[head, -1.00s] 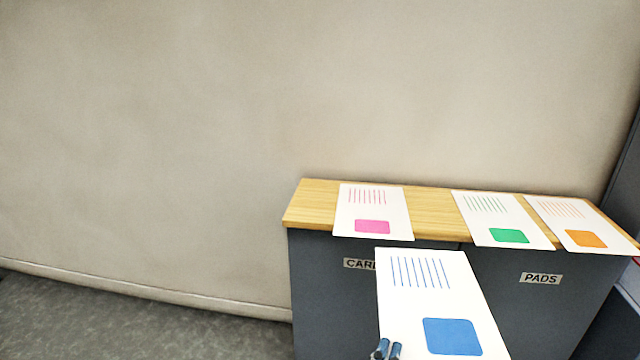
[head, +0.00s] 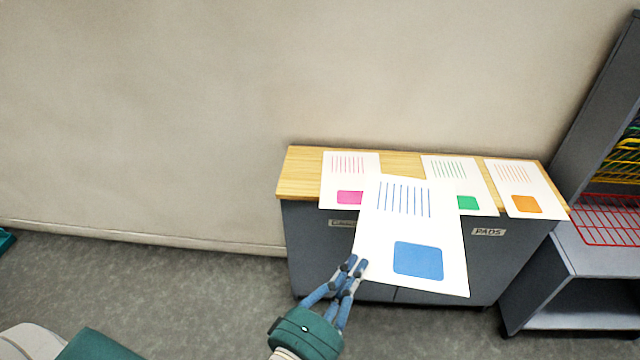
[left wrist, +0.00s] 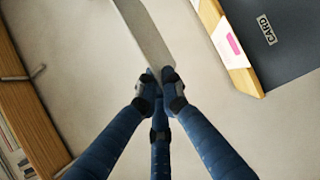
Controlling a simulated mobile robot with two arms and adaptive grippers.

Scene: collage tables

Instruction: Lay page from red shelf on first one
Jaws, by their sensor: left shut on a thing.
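My left gripper (head: 352,266) is shut on the near left corner of a white page with blue lines and a blue block (head: 417,260). It holds this page in front of and above the cabinet's front edge. In the left wrist view the held page (left wrist: 143,30) shows nearly edge-on at the fingertips. A page with a pink block (head: 350,197), one with a green block (head: 467,203) and one with an orange block (head: 526,204) lie on the wooden cabinet top (head: 299,180). The held page covers parts of the pink and green pages. My right gripper is not in view.
The grey cabinet (head: 315,245) carries labels, one reading PADS (head: 488,232). A dark rack with a red wire shelf (head: 605,218) and a yellow wire shelf (head: 615,165) stands at the right. The cabinet top's left end is bare.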

